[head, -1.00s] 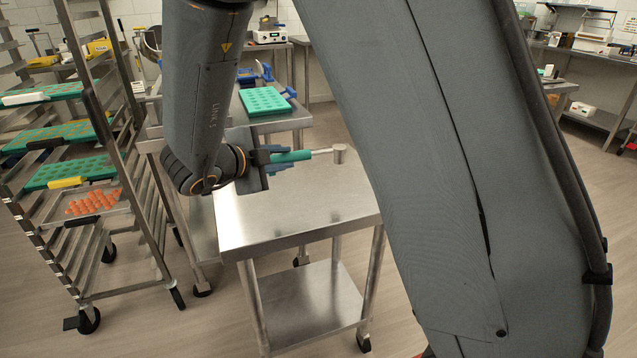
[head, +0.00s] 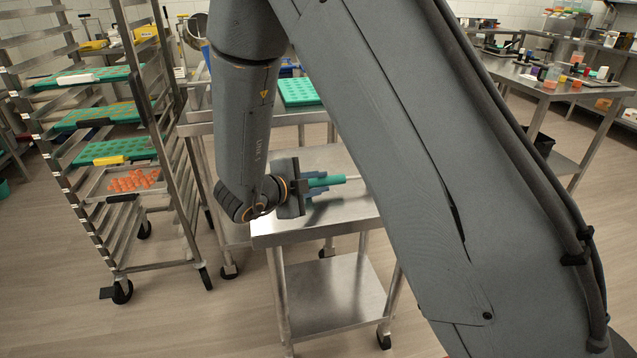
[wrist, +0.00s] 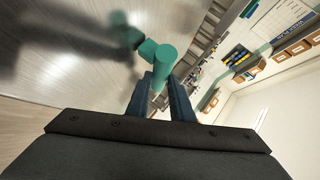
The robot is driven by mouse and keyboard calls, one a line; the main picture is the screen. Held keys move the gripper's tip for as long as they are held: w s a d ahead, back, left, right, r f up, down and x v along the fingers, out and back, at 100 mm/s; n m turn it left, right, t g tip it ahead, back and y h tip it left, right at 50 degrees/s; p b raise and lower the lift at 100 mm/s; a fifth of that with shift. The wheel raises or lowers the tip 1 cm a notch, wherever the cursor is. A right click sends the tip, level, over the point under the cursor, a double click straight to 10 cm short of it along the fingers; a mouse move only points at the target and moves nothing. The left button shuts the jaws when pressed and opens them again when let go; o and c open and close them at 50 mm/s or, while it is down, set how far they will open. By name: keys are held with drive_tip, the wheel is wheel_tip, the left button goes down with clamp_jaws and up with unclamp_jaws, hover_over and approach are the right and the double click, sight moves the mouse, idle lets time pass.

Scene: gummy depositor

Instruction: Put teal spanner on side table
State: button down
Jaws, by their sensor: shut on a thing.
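The teal spanner (head: 326,181) is held in my gripper (head: 308,186), its teal handle sticking out to the right of the jaws. The steel side table (head: 340,216) lies under my gripper, with a bare top and a lower shelf. The spanner appears just above the tabletop; I cannot tell whether it touches.
A rack (head: 165,120) with green mould trays and a tray of orange gummies (head: 135,181) stands to the left. A bench holding a green mould (head: 298,92) is behind the side table. Another bench (head: 560,88) with small containers is at the right.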

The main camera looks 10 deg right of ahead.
drive_tip(key=c, duration=1.6)
unclamp_jaws()
drive_tip(key=shift+o, duration=0.2)
